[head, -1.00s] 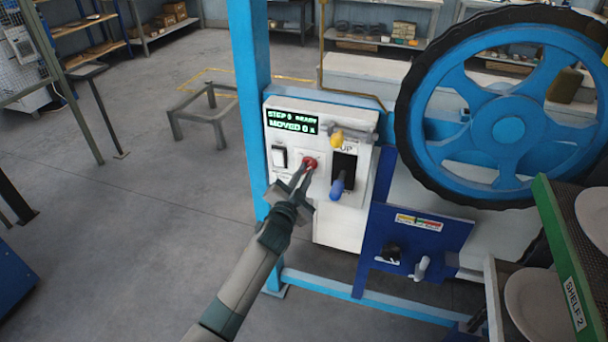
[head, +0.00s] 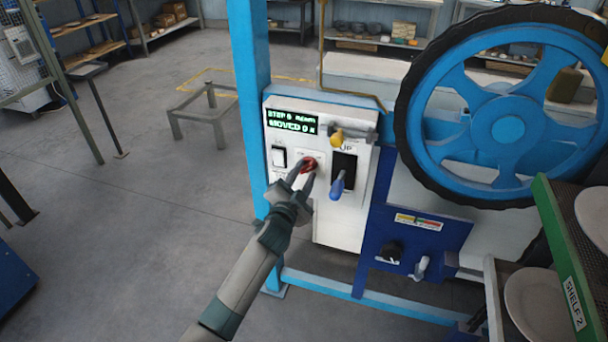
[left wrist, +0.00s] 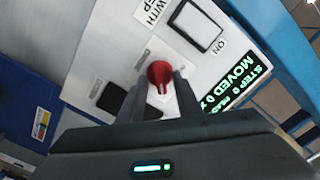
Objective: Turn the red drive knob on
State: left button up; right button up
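The red drive knob (head: 309,164) sits on the white control panel (head: 340,227), between a white rocker switch and a black lever slot. My left gripper (head: 303,180) is right at the knob. In the left wrist view the red knob (left wrist: 160,76) lies between the tips of my left gripper's fingers (left wrist: 162,84), one on each side. The fingers look apart, with small gaps beside the knob's narrow lower part; firm contact cannot be made out. The green display (head: 292,122) reads STEP 0 and MOVED 0. My right gripper is not in view.
A blue-handled lever (head: 337,186) and a yellow knob (head: 337,136) are close to the right of the red knob. The rocker switch (head: 279,157) is to its left. A blue post (head: 249,90) and a large blue wheel (head: 508,128) flank the panel.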

pick_arm(q)
jog(key=shift+s, duration=0.1)
